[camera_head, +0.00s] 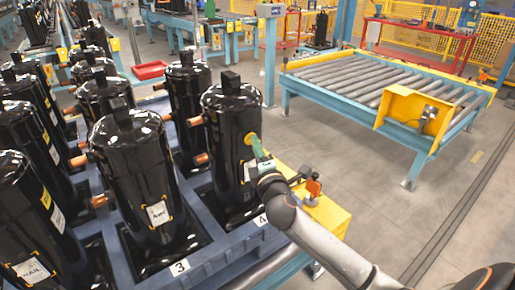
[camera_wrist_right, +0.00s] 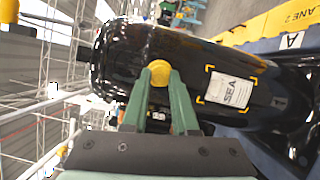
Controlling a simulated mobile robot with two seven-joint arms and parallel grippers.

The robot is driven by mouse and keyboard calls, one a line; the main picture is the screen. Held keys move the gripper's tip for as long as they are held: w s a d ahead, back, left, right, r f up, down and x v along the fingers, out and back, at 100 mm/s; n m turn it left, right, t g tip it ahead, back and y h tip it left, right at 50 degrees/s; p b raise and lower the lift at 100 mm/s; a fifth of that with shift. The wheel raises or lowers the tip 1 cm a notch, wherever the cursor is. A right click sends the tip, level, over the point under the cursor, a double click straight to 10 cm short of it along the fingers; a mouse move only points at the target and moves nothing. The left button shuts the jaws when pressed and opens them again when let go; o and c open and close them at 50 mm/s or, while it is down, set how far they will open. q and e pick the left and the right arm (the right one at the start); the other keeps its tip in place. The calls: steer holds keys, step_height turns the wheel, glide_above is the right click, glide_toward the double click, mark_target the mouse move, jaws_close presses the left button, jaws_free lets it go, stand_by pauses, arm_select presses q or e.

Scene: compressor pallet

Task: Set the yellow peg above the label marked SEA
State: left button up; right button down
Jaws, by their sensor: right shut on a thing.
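My right gripper (camera_head: 258,150) is shut on the yellow peg (camera_head: 250,138), beside a black compressor (camera_head: 228,115) at the pallet's near right. In the right wrist view the yellow peg (camera_wrist_right: 160,73) shows between the green fingers of the right gripper (camera_wrist_right: 161,88), against the black compressor body (camera_wrist_right: 185,55). The SEA label (camera_wrist_right: 232,92) is white with yellow corner marks. It lies to the right of the peg there, toward the compressor's base, so the peg is on its upper side. Whether the peg touches the shell or is fixed cannot be told. My left gripper is out of view.
Several other black compressors with copper stubs stand on the blue pallet (camera_head: 215,245), one with a NAIL label (camera_head: 33,270). A roller conveyor (camera_head: 375,80) stands at the back right. A yellow block (camera_head: 325,213) is beside my right arm. The grey floor at right is clear.

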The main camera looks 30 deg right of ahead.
steer(key=c, duration=0.6)
jaws_free()
steer(key=r+b+v, duration=0.1)
steer(key=v, duration=1.2)
steer(key=s+a+f+m+g+y+p, duration=0.2)
steer(key=a+f+m+g+y, duration=0.1)
steer(key=f, duration=0.6)
steer(key=s+a+f+m+g+y+p, duration=0.2)
steer(key=s+a+f, duration=0.1)
steer(key=f, duration=0.6)
steer(key=s+a+f+m+g+y+p, duration=0.2)
steer(key=s+a+f+m, duration=0.4)
steer(key=s+f+m, duration=0.3)
steer(key=shift+s+a+f+g+y, duration=0.15)
steer(key=shift+s+f+g+y, duration=0.5)
steer(key=shift+s, duration=0.55)
